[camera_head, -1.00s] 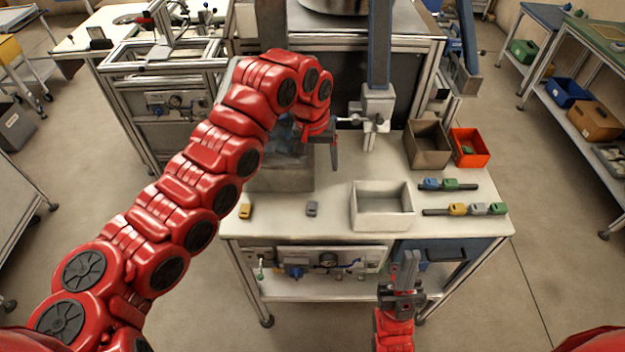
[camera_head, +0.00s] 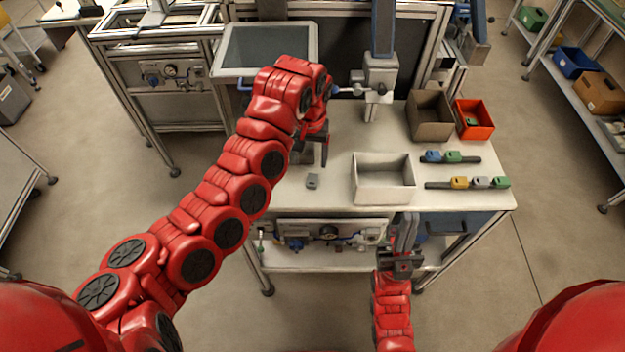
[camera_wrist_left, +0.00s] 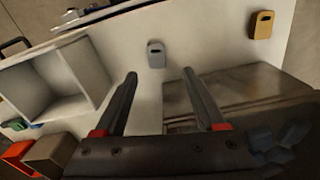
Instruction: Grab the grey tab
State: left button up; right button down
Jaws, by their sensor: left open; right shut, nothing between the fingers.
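The loose grey tab (camera_head: 313,181) lies on the white tabletop, left of the white bin. In the left wrist view the grey tab (camera_wrist_left: 156,54) lies just beyond the fingertips, roughly centred between them. My left gripper (camera_head: 314,163) is open and empty, pointing down near the tab and apart from it. Its two fingers show in the left wrist view (camera_wrist_left: 160,73). My right gripper (camera_head: 408,216) is shut and empty by the table's front edge. Another grey tab (camera_head: 481,182) sits on a dark rail at the right.
A yellow tab (camera_wrist_left: 262,25) lies near the grey one; my arm hides it in the head view. The white bin (camera_head: 357,185), brown bin (camera_head: 430,127) and orange bin (camera_head: 488,121) stand to the right. Two rails with coloured tabs lie by the white bin.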

aim_at(312, 179)
pick_arm(q)
notch_tip(312, 179, down, 2)
jog(key=shift+f+p, duration=0.25)
jog(key=shift+p, duration=0.35)
jog(key=shift+f, duration=0.1)
jog(key=f+p, duration=0.2)
jog(key=f, duration=0.1)
jog(key=f+p, duration=0.1)
jog(key=shift+d+f+p, duration=0.25)
jog(key=shift+d+p, duration=0.05)
jog(key=shift+f, duration=0.3)
grip_shut()
